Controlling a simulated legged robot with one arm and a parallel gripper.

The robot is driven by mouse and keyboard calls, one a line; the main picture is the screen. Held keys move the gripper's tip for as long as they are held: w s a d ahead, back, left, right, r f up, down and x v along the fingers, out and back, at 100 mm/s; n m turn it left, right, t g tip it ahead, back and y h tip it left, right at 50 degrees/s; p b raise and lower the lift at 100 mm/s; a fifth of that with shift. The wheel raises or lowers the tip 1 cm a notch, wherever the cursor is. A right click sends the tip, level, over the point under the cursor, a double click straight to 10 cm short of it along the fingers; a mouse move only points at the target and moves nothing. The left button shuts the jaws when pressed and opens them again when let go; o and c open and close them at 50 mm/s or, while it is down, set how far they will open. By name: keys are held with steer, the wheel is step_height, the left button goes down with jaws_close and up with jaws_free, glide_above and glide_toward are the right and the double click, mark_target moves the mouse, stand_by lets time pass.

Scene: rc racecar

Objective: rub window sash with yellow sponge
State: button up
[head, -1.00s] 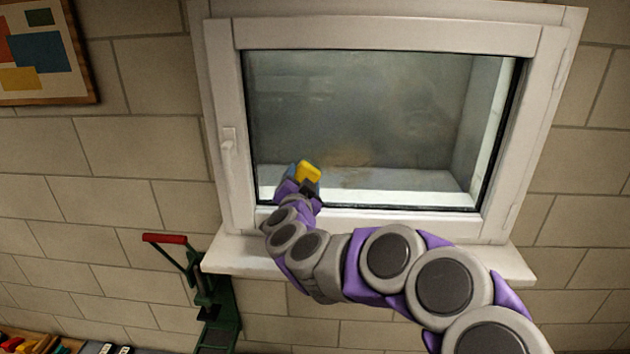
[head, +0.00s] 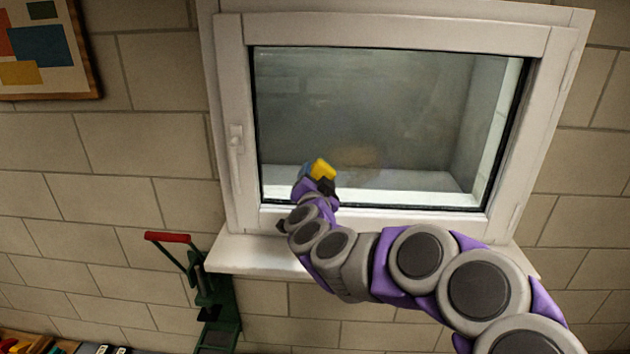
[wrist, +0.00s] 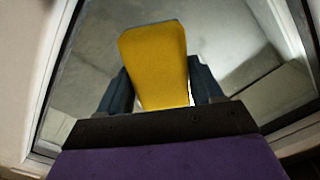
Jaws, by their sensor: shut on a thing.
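The yellow sponge (head: 323,169) is held in my gripper (head: 314,173) in front of the lower left part of the window glass. In the wrist view the sponge (wrist: 155,60) stands up between the two dark fingers of my gripper (wrist: 165,85). The gripper is shut on it. The white window sash (head: 233,120) frames the glass, with a handle on its left side. The glass looks hazy, with a brownish smudge right of the sponge. I cannot tell whether the sponge touches the glass.
A white sill (head: 260,256) juts out below the window. A green press with a red handle (head: 167,237) stands at the lower left. A framed picture (head: 45,50) hangs at the upper left. Several small coloured items lie at the bottom left edge.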

mark_target(363, 173)
steer(key=d, duration=0.3)
steer(key=d+b, duration=0.1)
steer(key=d, duration=0.3)
steer(key=shift+d+r, duration=0.2)
steer(key=shift+d, duration=0.1)
steer(key=shift+a+f, duration=0.15)
steer(key=shift+a, duration=0.75)
steer(key=d+b, duration=0.1)
steer(key=d, duration=0.4)
steer(key=shift+s, duration=0.1)
steer(key=shift+d+b, duration=0.4)
steer(key=shift+d, duration=0.1)
steer(key=shift+a, duration=0.3)
